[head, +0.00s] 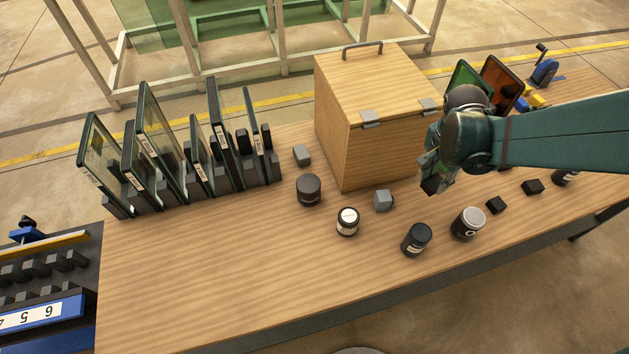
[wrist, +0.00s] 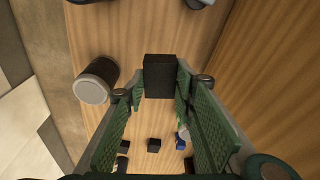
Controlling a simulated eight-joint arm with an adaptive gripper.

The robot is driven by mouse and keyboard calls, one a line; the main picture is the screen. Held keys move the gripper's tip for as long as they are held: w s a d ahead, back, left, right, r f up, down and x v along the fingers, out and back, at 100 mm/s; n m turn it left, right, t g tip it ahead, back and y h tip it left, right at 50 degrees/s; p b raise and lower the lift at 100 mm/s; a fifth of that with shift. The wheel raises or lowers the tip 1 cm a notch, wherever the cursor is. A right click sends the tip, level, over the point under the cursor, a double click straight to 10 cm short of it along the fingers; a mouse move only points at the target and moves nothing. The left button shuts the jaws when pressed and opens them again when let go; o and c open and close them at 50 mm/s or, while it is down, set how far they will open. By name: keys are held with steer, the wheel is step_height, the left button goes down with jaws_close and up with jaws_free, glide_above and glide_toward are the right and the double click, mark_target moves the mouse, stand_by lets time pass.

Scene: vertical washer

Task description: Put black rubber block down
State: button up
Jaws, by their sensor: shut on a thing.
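My gripper (head: 433,183) is in the head view, in front of the right side of the wooden box and over the workbench. It points downward. In the wrist view a black block (wrist: 160,76) sits between the green finger pads, and the gripper is shut on it. In the head view the block is hard to make out against the dark fingers. I cannot tell from the views how high it is above the wooden tabletop (head: 250,265). Other small black blocks lie to the right on the bench, one nearer (head: 496,205) and one farther (head: 533,187).
The wooden box (head: 345,130) with hinged lid stands close behind my gripper. A white-lidded canister (head: 467,224), black canister (head: 416,240), small jar (head: 347,221), dark round piece (head: 308,190) and grey block (head: 383,200) stand nearby. Racked framed panels (head: 160,145) stand left. The front-left tabletop is clear.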

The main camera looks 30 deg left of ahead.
step_height(320, 180, up, 25)
steer(key=n+y+p, duration=0.2)
steer(key=n+p, duration=0.4)
steer(key=n, duration=1)
glide_above(308, 182)
step_height(308, 182, down, 16)
steer(key=f, duration=0.1)
steer(key=shift+s+d+f, duration=0.15)
steer(key=shift+d+f, duration=0.05)
steer(key=shift+f, duration=0.05)
steer(key=shift+f, duration=2.9)
steer(key=shift+f, duration=0.1)
steer(key=shift+f, duration=2)
